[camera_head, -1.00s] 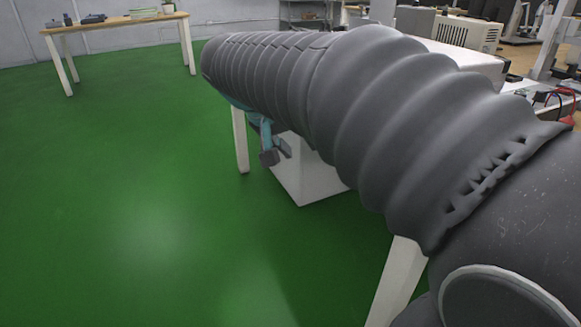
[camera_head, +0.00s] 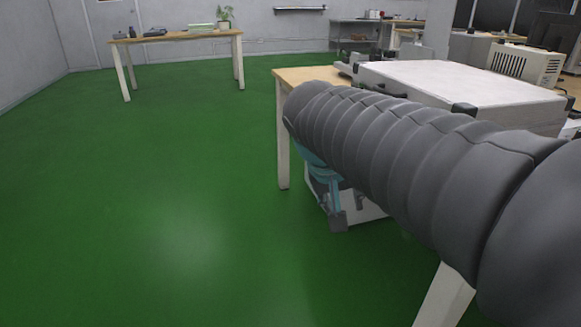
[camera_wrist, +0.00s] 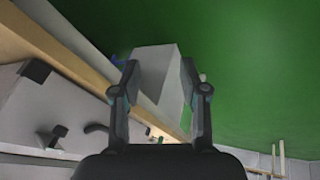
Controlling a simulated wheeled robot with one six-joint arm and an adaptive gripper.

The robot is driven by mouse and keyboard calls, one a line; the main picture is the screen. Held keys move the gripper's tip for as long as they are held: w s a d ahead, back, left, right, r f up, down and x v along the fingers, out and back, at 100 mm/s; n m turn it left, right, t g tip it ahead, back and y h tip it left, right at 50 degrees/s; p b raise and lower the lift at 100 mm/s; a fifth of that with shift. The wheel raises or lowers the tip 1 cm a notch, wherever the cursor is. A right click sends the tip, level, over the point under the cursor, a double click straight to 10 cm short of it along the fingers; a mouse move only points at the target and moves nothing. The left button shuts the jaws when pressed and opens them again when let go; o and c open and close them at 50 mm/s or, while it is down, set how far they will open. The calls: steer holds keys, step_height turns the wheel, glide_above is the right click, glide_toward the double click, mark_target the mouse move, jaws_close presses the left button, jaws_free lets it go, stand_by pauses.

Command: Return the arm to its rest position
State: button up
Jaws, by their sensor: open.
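My arm in its dark grey ribbed sleeve (camera_head: 400,150) reaches from the right edge toward the middle of the head view. My gripper (camera_head: 338,220) hangs below the sleeve's far end, beside the near workbench, with part of it hidden by the arm. In the wrist view my gripper (camera_wrist: 158,75) has its two dark fingers spread apart, and it holds nothing. A pale box (camera_wrist: 155,58) shows beyond and between the fingers, apart from them as far as I can tell.
The near wooden workbench (camera_head: 300,76) carries a large white-topped unit (camera_head: 460,85) close behind my arm. The pale box (camera_head: 372,208) stands on the floor by the bench. A far table (camera_head: 175,38) holds a plant. Green floor (camera_head: 150,190) is clear at left.

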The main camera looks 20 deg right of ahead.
steer(key=s+a+f+n+t+y, duration=0.1)
steer(key=s+a+f+y, duration=0.1)
steer(key=s+a+f, duration=0.1)
steer(key=s+a+f+n+t+y, duration=0.1)
steer(key=s+a+f+n+y, duration=0.1)
steer(key=s+f, duration=0.3)
steer(key=shift+s+a, duration=0.75)
steer(key=shift+s, duration=0.5)
steer(key=shift+f, duration=0.1)
steer(key=shift+c, duration=1.4)
steer(key=shift+a, duration=0.15)
